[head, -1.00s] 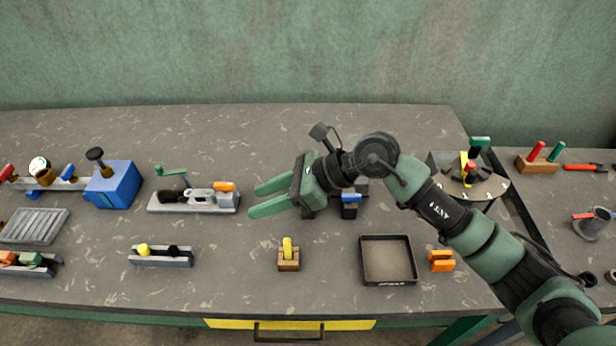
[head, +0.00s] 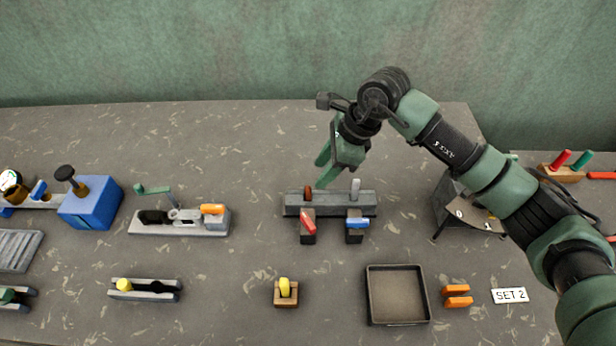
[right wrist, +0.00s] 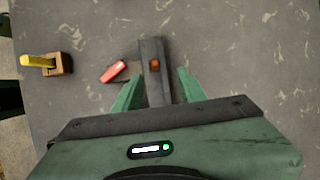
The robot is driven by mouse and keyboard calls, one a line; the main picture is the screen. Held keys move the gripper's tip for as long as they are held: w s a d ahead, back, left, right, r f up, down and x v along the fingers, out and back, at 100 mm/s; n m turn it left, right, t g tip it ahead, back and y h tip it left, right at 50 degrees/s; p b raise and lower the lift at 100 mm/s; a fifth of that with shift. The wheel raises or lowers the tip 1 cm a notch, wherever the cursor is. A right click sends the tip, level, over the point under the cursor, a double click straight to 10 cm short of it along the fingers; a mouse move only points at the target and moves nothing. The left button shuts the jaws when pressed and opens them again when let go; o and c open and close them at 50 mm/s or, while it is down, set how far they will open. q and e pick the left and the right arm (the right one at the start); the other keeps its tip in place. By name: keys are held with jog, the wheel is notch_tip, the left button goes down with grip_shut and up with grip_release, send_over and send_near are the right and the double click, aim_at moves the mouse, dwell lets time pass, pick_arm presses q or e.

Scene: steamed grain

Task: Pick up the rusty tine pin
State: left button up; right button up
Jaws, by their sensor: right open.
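The rusty tine pin (head: 307,193) is a short brown-orange peg standing in a long grey bar (head: 330,205) at the middle of the table. It also shows in the right wrist view (right wrist: 155,64) as a small rusty block on the bar. A pale grey pin (head: 355,188) stands at the bar's right end. My right gripper (head: 324,170) is above and behind the bar, open and empty, with its fingers pointing down. In the right wrist view its two green fingers (right wrist: 159,78) lie on either side of the bar, with the rusty pin a little beyond their tips. My left gripper is out of view.
A wooden block with a yellow peg (head: 285,290), a dark square tray (head: 398,318) and orange pieces (head: 457,297) are nearer the front. Table around the bar's left is clear.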

aim_at(309, 187)
jog(key=shift+w+a+f+p, duration=0.25)
jog(key=shift+w+f+p, duration=0.05)
jog(key=shift+f, duration=0.2)
jog(key=shift+s+a+f+p, duration=0.7)
jog(key=shift+f+p, duration=0.25)
jog(key=shift+p, duration=0.05)
jog(key=shift+s+a+f+p, duration=0.1)
jog(key=shift+a+f+p, duration=0.25)
jog(key=shift+f+p, duration=0.25)
jog(key=x, duration=0.2)
jog(key=shift+w+f, duration=0.3)
jog(key=shift+f, duration=0.15)
jog(key=c, duration=0.9)
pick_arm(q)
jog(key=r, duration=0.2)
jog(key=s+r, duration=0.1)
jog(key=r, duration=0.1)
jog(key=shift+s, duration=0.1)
